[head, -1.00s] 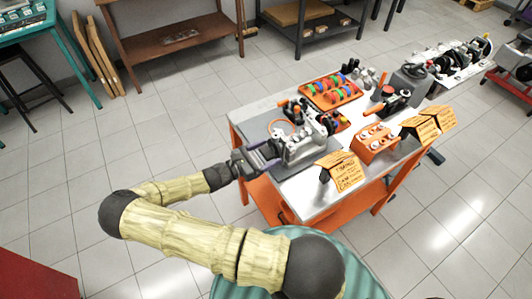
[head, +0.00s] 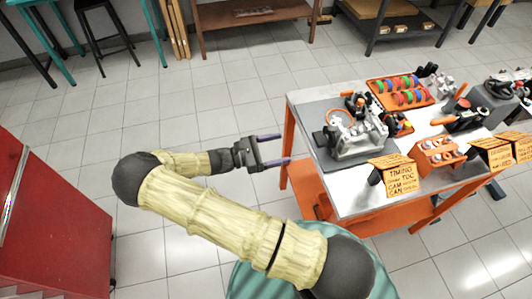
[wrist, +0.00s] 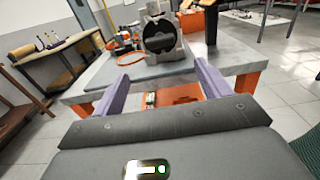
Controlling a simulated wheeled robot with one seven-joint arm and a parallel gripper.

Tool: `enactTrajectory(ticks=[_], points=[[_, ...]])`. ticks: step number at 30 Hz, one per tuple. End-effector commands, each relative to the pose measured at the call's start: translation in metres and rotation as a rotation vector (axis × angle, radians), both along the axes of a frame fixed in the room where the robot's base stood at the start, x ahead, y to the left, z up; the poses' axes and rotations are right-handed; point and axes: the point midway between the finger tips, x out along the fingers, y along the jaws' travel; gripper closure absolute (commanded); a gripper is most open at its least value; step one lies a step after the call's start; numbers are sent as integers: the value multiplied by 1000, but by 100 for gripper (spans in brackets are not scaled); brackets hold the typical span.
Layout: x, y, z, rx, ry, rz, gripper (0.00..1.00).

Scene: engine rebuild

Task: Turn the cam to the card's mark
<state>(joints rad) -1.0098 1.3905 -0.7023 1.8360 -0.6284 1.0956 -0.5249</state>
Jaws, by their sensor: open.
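My gripper (head: 277,151) is open and empty, off the left edge of the workbench (head: 349,203). Its two purple fingers are apart, and in the wrist view (wrist: 160,85) they point toward the bench. The grey engine block (head: 362,143) stands on a dark mat on the bench, to the right of my gripper and apart from it. I cannot make out the cam clearly.
An orange tray (head: 402,92) with coloured rings sits at the bench's back. An orange holder (head: 437,155) with pale round parts and more cards (head: 493,153) stand at the right. A red cabinet (head: 55,225) is at the left. The floor around my gripper is clear.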

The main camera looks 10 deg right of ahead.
Motion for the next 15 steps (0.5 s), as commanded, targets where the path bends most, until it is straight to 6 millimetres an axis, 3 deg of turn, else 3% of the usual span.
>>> enactTrajectory(ticks=[6, 15], points=[[-1, 30, -1, 2, 0, 1, 24], [-1, 34, 0, 1, 1, 0, 24]])
